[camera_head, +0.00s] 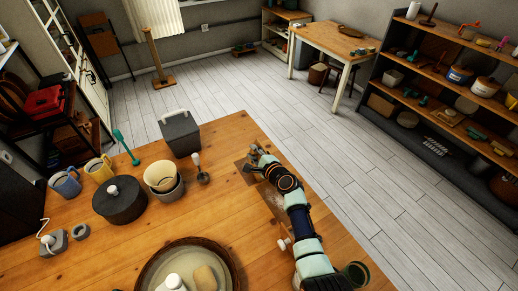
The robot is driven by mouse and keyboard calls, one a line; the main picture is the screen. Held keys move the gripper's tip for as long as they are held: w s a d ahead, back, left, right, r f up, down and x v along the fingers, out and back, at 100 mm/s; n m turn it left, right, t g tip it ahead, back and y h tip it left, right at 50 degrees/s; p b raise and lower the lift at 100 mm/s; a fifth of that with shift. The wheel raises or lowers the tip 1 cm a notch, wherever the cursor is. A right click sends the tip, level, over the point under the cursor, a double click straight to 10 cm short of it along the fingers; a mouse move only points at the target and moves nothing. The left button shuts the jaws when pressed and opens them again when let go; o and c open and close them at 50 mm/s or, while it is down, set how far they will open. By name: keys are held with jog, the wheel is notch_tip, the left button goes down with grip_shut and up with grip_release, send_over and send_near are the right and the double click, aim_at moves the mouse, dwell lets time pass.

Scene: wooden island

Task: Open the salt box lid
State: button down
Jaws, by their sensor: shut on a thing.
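My gripper (254,168) is near the island's far right edge, low over a brownish patch of the top. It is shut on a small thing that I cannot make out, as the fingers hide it. A dark grey box (181,137) with a pale handle stands at the far edge, left of my gripper and apart from it. A round dark pot (120,202) with a pale knob on its lid stands farther left. I cannot tell for sure which of these is the salt box. Both look closed.
A small white-knobbed tool (202,176) and stacked bowls (162,177) stand left of my gripper. Yellow (99,171) and blue (65,184) mugs and a green utensil (125,147) are farther left. A round tray (229,256) lies in front. The middle of the wooden island (235,210) is mostly clear.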

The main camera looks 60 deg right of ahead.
jog(key=shift+w+a+f+n+g+h+p, duration=0.25)
jog(key=shift+w+a+n+p, duration=0.35)
jog(key=shift+n, duration=0.3)
jog(key=shift+w+a+f+n+g+h+p, duration=0.15)
jog(key=shift+w+a+n+g+h+p, duration=0.2)
jog(key=shift+a+n, duration=0.5)
jog(key=shift+w+a+f+n+g+h+p, duration=0.2)
jog(key=shift+w+a+n+h+p, duration=0.25)
jog(key=shift+n, duration=0.5)
jog(key=shift+a, duration=0.1)
jog(key=c, duration=0.9)
grip_release()
jog(key=shift+s+f, duration=0.1)
jog(key=v, duration=1.2)
jog(key=o, duration=0.8)
